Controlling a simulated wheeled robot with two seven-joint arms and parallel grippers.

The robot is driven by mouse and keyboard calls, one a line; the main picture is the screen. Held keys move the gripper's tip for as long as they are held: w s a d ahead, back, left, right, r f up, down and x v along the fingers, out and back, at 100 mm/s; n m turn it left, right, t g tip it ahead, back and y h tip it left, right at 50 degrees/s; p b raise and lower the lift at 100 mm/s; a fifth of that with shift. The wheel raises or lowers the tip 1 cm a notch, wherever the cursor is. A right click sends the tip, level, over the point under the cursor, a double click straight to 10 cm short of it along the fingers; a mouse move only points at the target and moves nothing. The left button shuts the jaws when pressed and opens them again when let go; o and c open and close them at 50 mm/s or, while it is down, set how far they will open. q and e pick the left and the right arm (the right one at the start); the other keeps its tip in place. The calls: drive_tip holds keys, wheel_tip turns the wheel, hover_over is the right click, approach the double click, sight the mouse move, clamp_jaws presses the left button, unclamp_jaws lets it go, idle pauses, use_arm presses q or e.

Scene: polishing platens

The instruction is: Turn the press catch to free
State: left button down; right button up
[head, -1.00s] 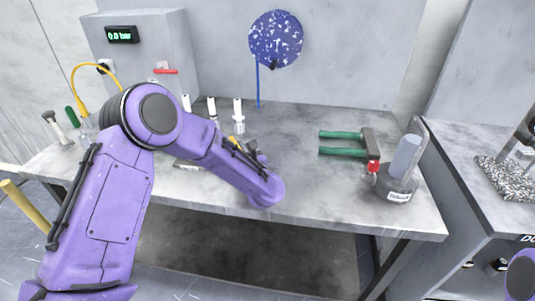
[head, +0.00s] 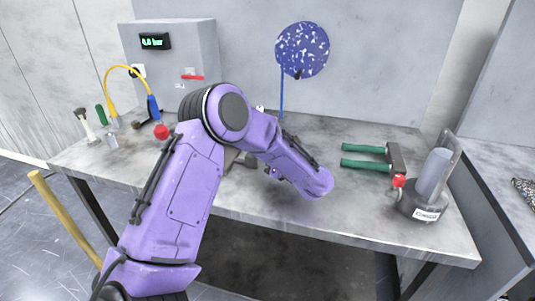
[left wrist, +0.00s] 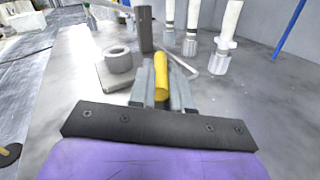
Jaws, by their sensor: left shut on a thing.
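In the left wrist view my left gripper (left wrist: 163,88) is shut on a short yellow bar (left wrist: 161,76), which stands up between its two grey fingers; it may be the press catch. Just beyond it are a dark upright post (left wrist: 145,30) and a grey ring (left wrist: 118,60) on a flat plate (left wrist: 112,78). In the head view my left forearm hides the gripper and the yellow bar. Only part of a dark grey base shows beside the forearm. How far the catch is turned cannot be seen. My right gripper is not in view.
Several white-topped fittings (left wrist: 193,25) stand close beyond the gripper. Green-handled pliers (head: 365,164) and a grey stand (head: 433,175) are at the right. The front right of the bench (head: 360,215) is clear.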

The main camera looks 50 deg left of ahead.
use_arm(q)
drive_tip(key=c, duration=1.1)
unclamp_jaws()
drive_tip(key=shift+s, duration=0.1)
drive_tip(key=shift+d, duration=0.3)
drive_tip(key=d+b, duration=0.2)
drive_tip(key=d, duration=0.7)
drive_tip(key=shift+b, duration=0.35)
drive_tip(key=shift+d, duration=0.45)
